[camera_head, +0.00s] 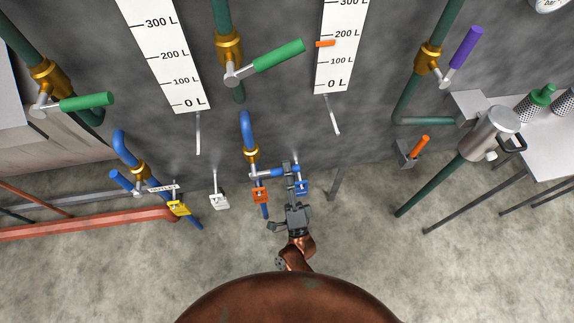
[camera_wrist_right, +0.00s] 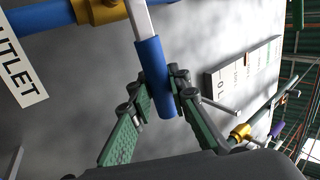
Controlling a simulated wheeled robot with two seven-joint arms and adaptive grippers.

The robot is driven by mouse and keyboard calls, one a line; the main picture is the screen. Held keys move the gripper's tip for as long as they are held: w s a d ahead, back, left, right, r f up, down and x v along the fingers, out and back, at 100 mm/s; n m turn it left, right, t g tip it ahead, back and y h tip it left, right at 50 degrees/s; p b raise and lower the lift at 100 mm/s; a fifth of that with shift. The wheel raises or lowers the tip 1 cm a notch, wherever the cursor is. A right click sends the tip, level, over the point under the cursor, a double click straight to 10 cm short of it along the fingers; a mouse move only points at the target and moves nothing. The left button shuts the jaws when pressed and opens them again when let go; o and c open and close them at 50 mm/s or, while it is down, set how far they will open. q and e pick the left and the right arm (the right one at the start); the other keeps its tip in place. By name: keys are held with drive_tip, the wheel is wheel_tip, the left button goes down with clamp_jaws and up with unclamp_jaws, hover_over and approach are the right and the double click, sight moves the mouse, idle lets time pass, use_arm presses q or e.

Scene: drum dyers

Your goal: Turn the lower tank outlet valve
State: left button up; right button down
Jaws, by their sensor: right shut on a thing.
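A blue pipe (camera_head: 247,132) with a brass valve body (camera_head: 252,155) comes down the wall in the middle of the head view. Its lever has a blue sleeve (camera_head: 263,173) and points to the right. My right gripper (camera_head: 289,169) is at the outer end of this lever. In the right wrist view the gripper (camera_wrist_right: 164,95) is shut on the blue-sleeved handle (camera_wrist_right: 152,62), its fingers on either side of the end. A white label reading "OUTLET" (camera_wrist_right: 20,62) lies beside the blue pipe (camera_wrist_right: 40,18). My left gripper is not in view.
Another blue-handled valve (camera_head: 122,181) stands left, above a red pipe (camera_head: 90,226). A green-handled valve (camera_head: 278,56) is higher up. The floor at front right is clear.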

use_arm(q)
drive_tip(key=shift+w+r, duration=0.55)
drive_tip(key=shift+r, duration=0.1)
use_arm(e)
drive_tip(key=shift+f+m+h, duration=0.35)
drive_tip(key=shift+m+h, duration=0.15)
drive_tip(key=shift+m, duration=0.3)
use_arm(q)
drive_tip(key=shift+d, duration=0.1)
use_arm(e)
drive_tip(key=c, duration=1.8)
unclamp_jaws()
drive_tip(key=v, duration=1.2)
